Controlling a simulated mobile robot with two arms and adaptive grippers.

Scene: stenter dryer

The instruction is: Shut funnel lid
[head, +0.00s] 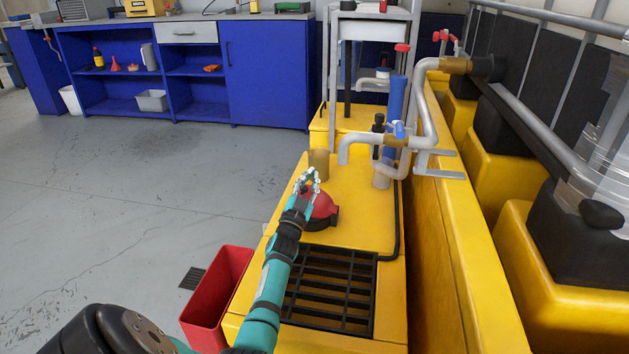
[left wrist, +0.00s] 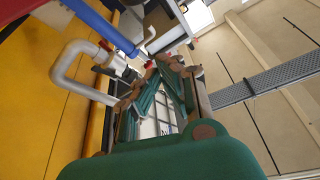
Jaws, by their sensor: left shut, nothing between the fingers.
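The funnel lid (head: 322,204) is a red, rounded cap on a black base, on top of the yellow machine block in the head view. My left arm comes up from the bottom, and my left gripper (head: 311,179) is just above and behind the lid's left side. The wrist hides the lid's left part, so I cannot tell how fully it is closed or whether I touch it. In the left wrist view my left gripper (left wrist: 163,68) has its fingers together with nothing between them. My right gripper is not in view.
A brass cylinder (head: 318,164) stands just behind the gripper. A black grate (head: 330,290) lies in front of the lid. A red bin (head: 217,297) stands left; the floor beyond is open.

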